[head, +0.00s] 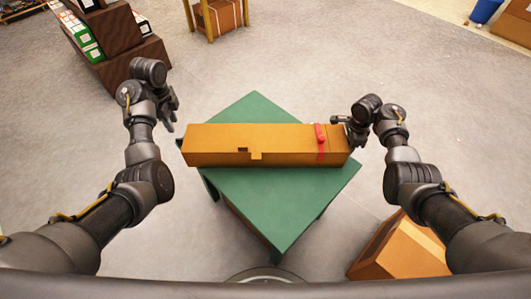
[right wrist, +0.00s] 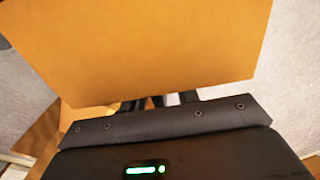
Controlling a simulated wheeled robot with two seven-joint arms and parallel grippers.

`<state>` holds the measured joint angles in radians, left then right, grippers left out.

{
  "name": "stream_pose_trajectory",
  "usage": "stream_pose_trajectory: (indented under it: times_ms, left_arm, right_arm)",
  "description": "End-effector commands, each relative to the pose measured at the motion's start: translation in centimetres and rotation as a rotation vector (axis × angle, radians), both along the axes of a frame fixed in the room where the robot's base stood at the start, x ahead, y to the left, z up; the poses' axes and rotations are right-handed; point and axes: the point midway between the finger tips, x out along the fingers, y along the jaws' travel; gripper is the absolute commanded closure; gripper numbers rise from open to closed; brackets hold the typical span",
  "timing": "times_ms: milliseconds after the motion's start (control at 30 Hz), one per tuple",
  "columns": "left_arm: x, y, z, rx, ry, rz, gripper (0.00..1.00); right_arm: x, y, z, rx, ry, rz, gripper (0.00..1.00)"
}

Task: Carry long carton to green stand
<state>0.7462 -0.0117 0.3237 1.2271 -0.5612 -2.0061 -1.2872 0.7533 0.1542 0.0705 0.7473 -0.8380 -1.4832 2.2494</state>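The long carton (head: 215,137) is an orange-brown box with a red band near its right end. In the right wrist view, a carton face (right wrist: 150,50) fills the upper middle and hides most of the fingers. I cannot tell how far either gripper is open.
Another cardboard box (head: 405,250) stands on the floor to the right of the stand. Dark brown boxes with small green and white cartons (head: 110,45) are at the back left. A box under a yellow-legged table (head: 220,17) is at the back. The grey floor between is clear.

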Motion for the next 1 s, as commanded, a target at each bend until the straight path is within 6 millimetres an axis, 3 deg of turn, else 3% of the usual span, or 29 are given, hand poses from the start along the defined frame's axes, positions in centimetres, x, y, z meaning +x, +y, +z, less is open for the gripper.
stream_pose_trajectory:
  times_ms: [500, 700, 1000]
  left_arm:
    - [0.0, 0.0, 0.0, 0.0, -0.001, 0.001, 0.69]
    - [0.0, 0.0, 0.0, 0.0, 0.0, 0.001, 0.69]
    - [0.0, 0.0, 0.0, 0.0, -0.001, 0.001, 0.69]
  right_arm:
    - [0.1, 0.0, 9.6, -0.001, -0.006, -0.001, 0.69]
    - [0.0, 0.0, 11.0, -0.001, -0.001, -0.001, 0.69]
    - [0.0, -0.1, 11.2, -0.002, -0.001, 0.0, 0.69]
